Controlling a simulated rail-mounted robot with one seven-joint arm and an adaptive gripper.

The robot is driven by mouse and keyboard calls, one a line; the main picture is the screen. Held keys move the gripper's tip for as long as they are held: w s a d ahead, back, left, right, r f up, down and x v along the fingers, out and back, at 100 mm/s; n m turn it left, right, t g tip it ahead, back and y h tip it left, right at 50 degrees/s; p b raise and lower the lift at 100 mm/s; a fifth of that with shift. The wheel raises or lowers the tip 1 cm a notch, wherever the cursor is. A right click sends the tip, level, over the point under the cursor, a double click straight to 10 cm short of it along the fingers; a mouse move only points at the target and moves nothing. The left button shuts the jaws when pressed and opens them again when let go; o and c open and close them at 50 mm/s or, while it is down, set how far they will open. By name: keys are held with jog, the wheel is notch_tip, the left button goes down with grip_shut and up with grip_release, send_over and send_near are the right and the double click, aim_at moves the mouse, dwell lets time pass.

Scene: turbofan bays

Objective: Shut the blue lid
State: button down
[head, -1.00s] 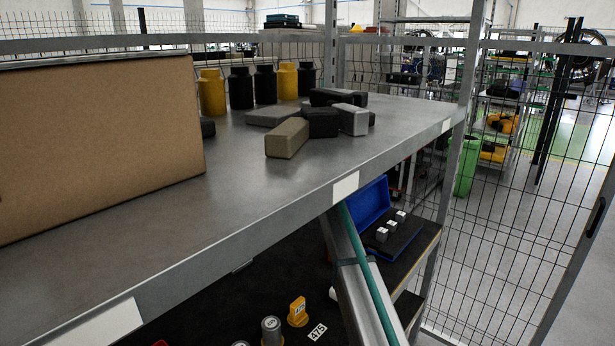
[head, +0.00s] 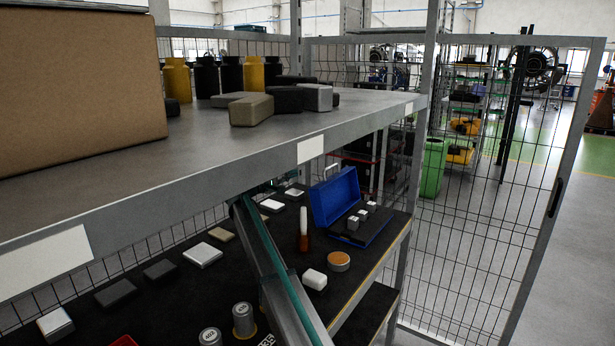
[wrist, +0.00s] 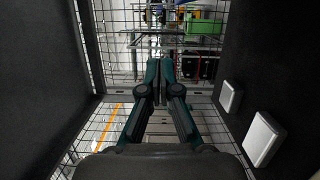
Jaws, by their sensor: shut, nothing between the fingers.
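The blue lid (head: 335,197) stands raised, tilted back at the rear of an open case on the lower shelf in the head view. The case's dark base (head: 373,235) lies in front of it and holds a few small silver blocks (head: 358,217). My gripper (wrist: 157,88) shows in the wrist view, its two dark fingers together and empty. The lid is not recognisable in the wrist view. In the head view my gripper cannot be made out clearly; the upper shelf hides part of the space near the lid.
The lower shelf carries a red-and-white bottle (head: 304,230), an orange-topped round tin (head: 339,261), a white block (head: 314,279) and metal cylinders (head: 244,319). The upper shelf (head: 230,150) overhangs it, with a cardboard box (head: 80,85) on top. A wire fence (head: 480,220) stands at right.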

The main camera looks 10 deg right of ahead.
jog(key=w+d+p, duration=0.3)
jog(key=d, duration=0.8)
jog(key=shift+r+p, duration=0.15)
jog(key=shift+p, duration=0.25)
jog(key=shift+s+d, duration=0.1)
jog(key=shift+s, duration=0.05)
jog(key=s+d+r+m+y+b, duration=0.2)
jog(key=s+d+m+b, duration=0.6)
jog(key=s+d+b, duration=0.25)
jog(key=s+d+f+m+t+y+b, duration=0.1)
jog(key=s+d+f+m+y+b, duration=0.2)
jog(key=s+d+f+m+b, duration=0.4)
jog(key=shift+d+f+b, duration=1.45)
jog(key=shift+f+b, duration=0.5)
jog(key=shift+f, duration=0.05)
jog(key=shift+s, duration=0.1)
